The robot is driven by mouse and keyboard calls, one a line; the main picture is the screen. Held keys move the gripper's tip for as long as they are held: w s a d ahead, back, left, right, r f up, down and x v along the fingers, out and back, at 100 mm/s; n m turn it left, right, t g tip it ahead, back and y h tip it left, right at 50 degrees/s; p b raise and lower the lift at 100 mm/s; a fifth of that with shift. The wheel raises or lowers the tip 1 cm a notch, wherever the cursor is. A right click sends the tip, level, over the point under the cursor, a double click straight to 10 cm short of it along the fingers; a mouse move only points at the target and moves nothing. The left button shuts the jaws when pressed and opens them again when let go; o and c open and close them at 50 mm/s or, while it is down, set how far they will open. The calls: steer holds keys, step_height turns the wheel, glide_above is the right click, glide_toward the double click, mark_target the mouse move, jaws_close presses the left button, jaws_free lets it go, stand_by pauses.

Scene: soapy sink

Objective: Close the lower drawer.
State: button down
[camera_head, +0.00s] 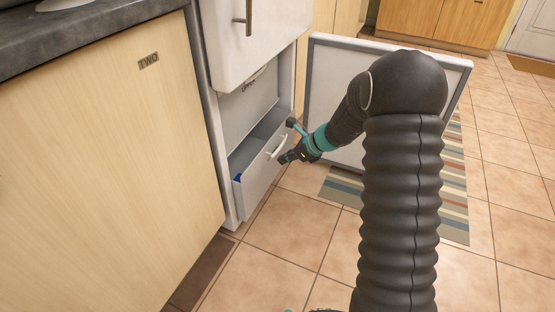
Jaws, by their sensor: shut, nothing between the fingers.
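The lower drawer (254,181) is a white drawer at the bottom of a tall white fridge-like unit. It stands out from the unit, and its inside shows from above, with a small blue thing at its left end. A light bar handle (278,147) is on its front. My gripper (284,158) is shut and empty, close to the drawer front just below the handle. I cannot tell whether it touches the drawer. My arm comes down to it from the right.
An open white door (325,60) with a grey edge stands right of the drawer, behind my arm. A wooden cabinet (110,160) marked "TWO" is at the left. A striped rug (345,190) lies on the tiled floor. The floor in front of the drawer is clear.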

mark_target(252, 166)
steer(key=shift+w+a+r+b+x, duration=0.15)
steer(key=shift+a+r+b+x, duration=0.15)
steer(key=shift+x, duration=1.55)
steer(key=shift+w+a+r+b+x, duration=0.15)
steer(key=shift+a+r+x, duration=0.15)
steer(key=shift+x, duration=1.55)
steer(key=shift+w+a+r+b+x, duration=0.15)
steer(key=shift+a+r+b+x, duration=0.2)
steer(key=shift+x, duration=1.5)
steer(key=shift+d, duration=0.1)
